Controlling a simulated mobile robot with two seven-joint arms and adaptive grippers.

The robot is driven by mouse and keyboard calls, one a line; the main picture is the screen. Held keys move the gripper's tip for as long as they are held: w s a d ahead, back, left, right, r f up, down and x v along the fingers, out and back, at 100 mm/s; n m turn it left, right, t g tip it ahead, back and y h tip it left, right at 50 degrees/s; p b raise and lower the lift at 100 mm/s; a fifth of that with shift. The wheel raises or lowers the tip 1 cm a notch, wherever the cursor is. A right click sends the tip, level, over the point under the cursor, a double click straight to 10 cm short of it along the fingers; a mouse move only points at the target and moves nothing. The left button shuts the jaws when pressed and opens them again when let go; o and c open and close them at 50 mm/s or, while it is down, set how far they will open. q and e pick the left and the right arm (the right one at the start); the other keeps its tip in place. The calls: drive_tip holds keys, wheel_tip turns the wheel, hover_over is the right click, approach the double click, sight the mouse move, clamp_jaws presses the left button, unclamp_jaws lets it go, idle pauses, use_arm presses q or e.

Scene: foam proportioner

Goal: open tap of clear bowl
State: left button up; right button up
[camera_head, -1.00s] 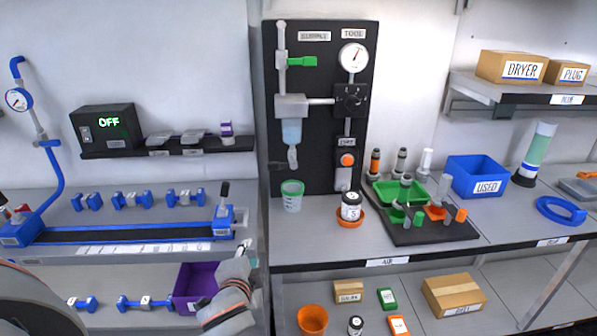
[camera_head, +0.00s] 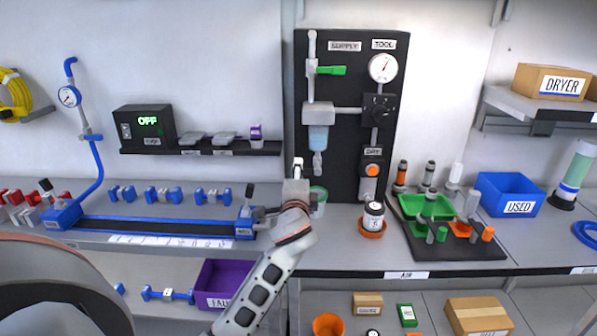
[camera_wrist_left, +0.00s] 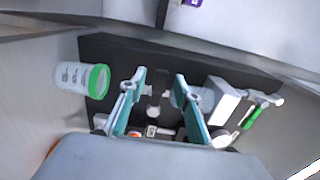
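The clear bowl (camera_head: 318,140) is a small pale-blue cup under a grey block on the black panel. Its grey tap (camera_head: 317,163) hangs below it. My left gripper (camera_head: 297,172) is in front of the panel, a little left of and below the tap. In the left wrist view, my left gripper (camera_wrist_left: 160,78) has its two teal fingers apart with nothing held. The tap (camera_wrist_left: 154,108) shows between the fingers, farther off, and the bowl (camera_wrist_left: 204,98) is partly hidden behind the right finger. My right gripper is not in view.
A clear beaker with a green rim (camera_head: 318,197) stands below the tap, partly hidden by my arm; it also shows in the left wrist view (camera_wrist_left: 82,78). A green-handled valve (camera_head: 331,70) is above the bowl.

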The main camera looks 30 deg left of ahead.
use_arm(q)
drive_tip(key=shift+w+a, duration=0.4)
drive_tip(key=shift+w, duration=0.2)
clamp_jaws()
